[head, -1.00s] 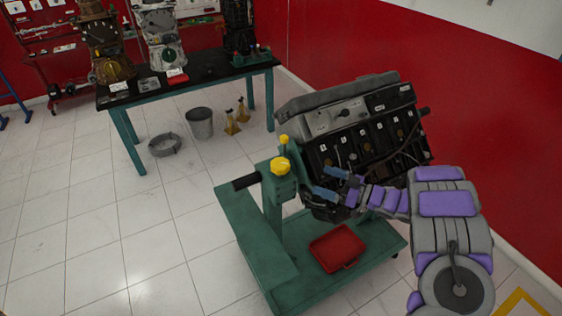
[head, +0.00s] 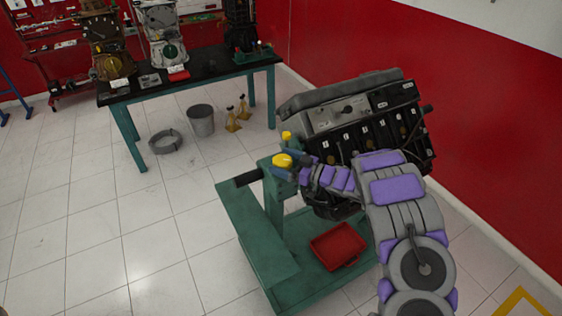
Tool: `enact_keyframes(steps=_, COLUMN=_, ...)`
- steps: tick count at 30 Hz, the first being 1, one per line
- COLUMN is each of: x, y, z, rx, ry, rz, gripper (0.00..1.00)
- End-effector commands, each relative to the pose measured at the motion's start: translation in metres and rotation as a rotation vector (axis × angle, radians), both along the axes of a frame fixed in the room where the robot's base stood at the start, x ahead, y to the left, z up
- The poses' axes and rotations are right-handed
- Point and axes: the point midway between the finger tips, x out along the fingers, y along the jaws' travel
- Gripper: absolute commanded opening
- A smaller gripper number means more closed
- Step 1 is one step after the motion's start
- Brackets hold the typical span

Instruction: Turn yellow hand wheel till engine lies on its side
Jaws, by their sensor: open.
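The yellow hand wheel (head: 282,160) sits on top of the green post of the engine stand (head: 256,235). Whether the fingers touch the wheel is not clear. A smaller yellow knob (head: 287,135) shows just behind the wheel. The dark engine (head: 372,128) is mounted on the stand, tilted, with its grey cover at the upper side. My arm hides part of the engine's lower right.
A red tray (head: 338,246) lies on the stand's base. A workbench (head: 200,78) with several engine parts stands at the back. A grey bucket (head: 201,120), a round pan (head: 166,141) and yellow jack stands (head: 233,122) are on the floor. The tiled floor at left is clear.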

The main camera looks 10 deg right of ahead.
Motion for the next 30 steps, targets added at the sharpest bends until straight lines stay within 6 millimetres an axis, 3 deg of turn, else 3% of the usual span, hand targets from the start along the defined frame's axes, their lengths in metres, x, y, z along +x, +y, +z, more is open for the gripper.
enact_keyframes(steps=13, x=0.0070, y=0.0090, z=-0.0002, rx=0.001, ry=0.002, rz=-0.002, gripper=0.94)
enact_keyframes(steps=30, x=0.0075, y=0.0082, z=-0.0002, rx=0.001, ry=0.002, rz=-0.003, gripper=0.43)
